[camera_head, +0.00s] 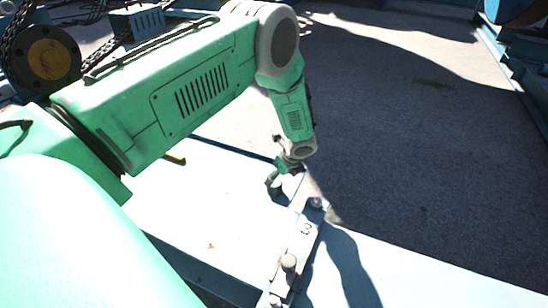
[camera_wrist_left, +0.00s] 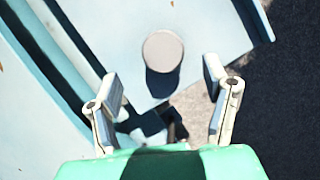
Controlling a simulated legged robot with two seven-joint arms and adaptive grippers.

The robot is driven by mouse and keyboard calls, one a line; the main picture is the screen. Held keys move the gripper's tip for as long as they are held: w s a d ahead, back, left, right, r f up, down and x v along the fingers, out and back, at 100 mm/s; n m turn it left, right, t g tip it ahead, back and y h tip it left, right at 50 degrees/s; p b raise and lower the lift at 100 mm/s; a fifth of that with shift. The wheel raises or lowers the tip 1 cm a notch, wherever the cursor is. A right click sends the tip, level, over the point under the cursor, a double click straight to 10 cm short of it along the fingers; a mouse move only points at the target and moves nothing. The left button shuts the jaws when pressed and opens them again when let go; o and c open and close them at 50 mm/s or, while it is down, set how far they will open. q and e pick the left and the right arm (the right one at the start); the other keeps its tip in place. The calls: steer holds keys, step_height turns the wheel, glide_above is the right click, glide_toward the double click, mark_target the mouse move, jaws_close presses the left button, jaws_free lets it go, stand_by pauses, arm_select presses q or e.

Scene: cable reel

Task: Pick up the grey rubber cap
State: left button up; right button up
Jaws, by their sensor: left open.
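In the left wrist view, a round grey cap (camera_wrist_left: 163,49) stands on a pale blue surface, seen from above. Its side below the top is dark. My left gripper (camera_wrist_left: 163,83) is open, with one finger to each side in the picture. The cap lies a little beyond the fingertips, roughly on the line midway between them, and nothing is held. In the head view my left gripper (camera_head: 286,178) points down over the pale steel beam. I cannot tell for sure which small grey piece near it there is the cap. My right gripper does not show.
A bar marked 3 (camera_head: 301,231) with bolt-like knobs (camera_head: 288,262) lies across the pale beam (camera_head: 195,215). A yellow piece (camera_head: 175,158) lies at the beam's far edge. Dark shaded floor (camera_head: 420,140) is open to the right. Blue steel frames stand at the far right.

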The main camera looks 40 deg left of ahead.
mark_target(276, 182)
arm_select(q)
steer(key=shift+f, duration=0.65)
steer(key=shift+w+f+b, duration=0.1)
steer(key=shift+f+b, duration=0.1)
steer(key=shift+b, duration=0.1)
steer(key=shift+a+f, duration=0.1)
steer(key=shift+f, duration=0.15)
steer(key=b+x, duration=0.1)
steer(key=x, duration=0.1)
steer(key=b+x, duration=0.2)
steer(key=x, duration=0.1)
steer(key=shift+w+a, duration=0.15)
steer(key=shift+a, duration=0.2)
steer(key=shift+d+r, duration=0.2)
steer(key=shift+c, duration=0.5)
steer(key=c, duration=1.1)
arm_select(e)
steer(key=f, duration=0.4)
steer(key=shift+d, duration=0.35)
